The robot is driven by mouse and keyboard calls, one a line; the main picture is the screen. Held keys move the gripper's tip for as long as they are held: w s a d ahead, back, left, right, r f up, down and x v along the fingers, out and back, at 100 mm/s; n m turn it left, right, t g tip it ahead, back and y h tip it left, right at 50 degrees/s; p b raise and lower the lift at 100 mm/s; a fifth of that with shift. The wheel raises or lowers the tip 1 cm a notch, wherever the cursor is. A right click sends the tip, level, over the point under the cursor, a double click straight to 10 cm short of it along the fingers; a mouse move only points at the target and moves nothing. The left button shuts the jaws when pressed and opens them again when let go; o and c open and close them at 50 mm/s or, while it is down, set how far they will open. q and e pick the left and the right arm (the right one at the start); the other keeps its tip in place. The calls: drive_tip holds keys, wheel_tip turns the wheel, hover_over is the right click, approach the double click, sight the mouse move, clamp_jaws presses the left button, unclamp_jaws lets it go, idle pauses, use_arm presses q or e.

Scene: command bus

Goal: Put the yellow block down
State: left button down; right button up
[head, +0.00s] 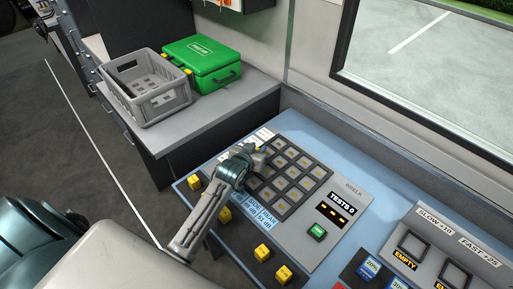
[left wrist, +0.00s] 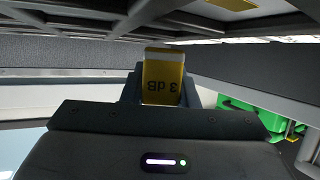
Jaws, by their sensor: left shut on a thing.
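In the left wrist view a yellow block (left wrist: 163,80) marked "3 dB", its text upside down, sits between the jaws of my left gripper (left wrist: 160,90). In the head view my left gripper (head: 256,156) is at the left edge of a dark grid of square cells (head: 297,178) on the console. The held block is largely hidden there by the gripper, and I cannot tell whether it touches the grid. Several other yellow blocks, one of them near the front edge (head: 262,252), stand along the console's near side. My right gripper is out of sight.
A grey crate (head: 148,103) and a green case (head: 203,67) stand on the counter at the back left. A display reading "TESTS 0" (head: 336,209) and a green button (head: 317,231) are right of the grid. Framed slots marked "EMPTY" (head: 405,259) are at the lower right.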

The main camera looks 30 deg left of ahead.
use_arm(q)
drive_tip(key=shift+f, duration=0.15)
drive_tip(key=c, duration=1.1)
unclamp_jaws()
drive_tip(key=shift+c, duration=0.2)
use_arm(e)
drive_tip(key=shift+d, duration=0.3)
use_arm(q)
drive_tip(key=shift+r, duration=0.3)
drive_tip(key=v, duration=0.4)
drive_tip(key=b+v, duration=0.1)
drive_tip(key=v, duration=0.7)
drive_tip(key=shift+r+b, duration=0.3)
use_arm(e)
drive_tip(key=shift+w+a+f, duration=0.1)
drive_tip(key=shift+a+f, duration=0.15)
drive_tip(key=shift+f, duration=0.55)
